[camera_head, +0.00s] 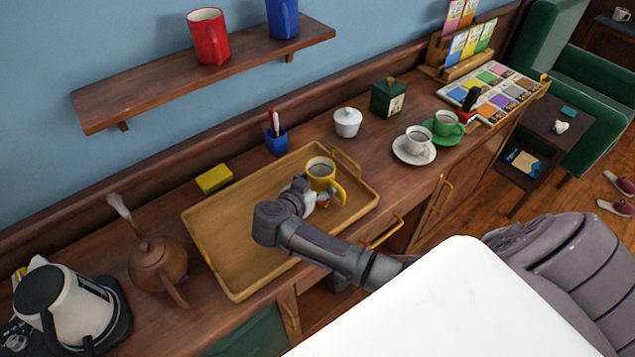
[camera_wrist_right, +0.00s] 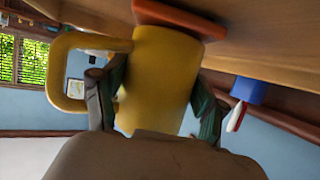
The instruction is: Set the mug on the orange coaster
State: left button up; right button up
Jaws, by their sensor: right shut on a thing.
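The yellow mug (camera_head: 320,172) is upright over the right part of the wooden tray (camera_head: 222,240), with dark contents showing at its top. My right gripper (camera_head: 314,196) is shut on the mug's body, with the handle to one side. In the right wrist view, its two fingers (camera_wrist_right: 155,105) press on both sides of the yellow mug (camera_wrist_right: 165,75). The orange coaster (camera_wrist_right: 180,18) is right at the mug's base in that tilted view; I cannot tell whether they touch. The coaster is mostly hidden in the head view. My left gripper is not in view.
White (camera_head: 417,140) and green (camera_head: 446,124) cups on saucers are to the right. A teapot (camera_head: 157,262) and kettle (camera_head: 60,305) stand left. The tray's left part is clear.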

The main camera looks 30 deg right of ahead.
jog(key=o, duration=1.4)
jog(key=shift+f, duration=0.15)
jog(key=v, duration=0.4)
jog(key=b+v, duration=0.1)
jog(key=v, duration=0.7)
jog(key=shift+r+b, duration=0.3)
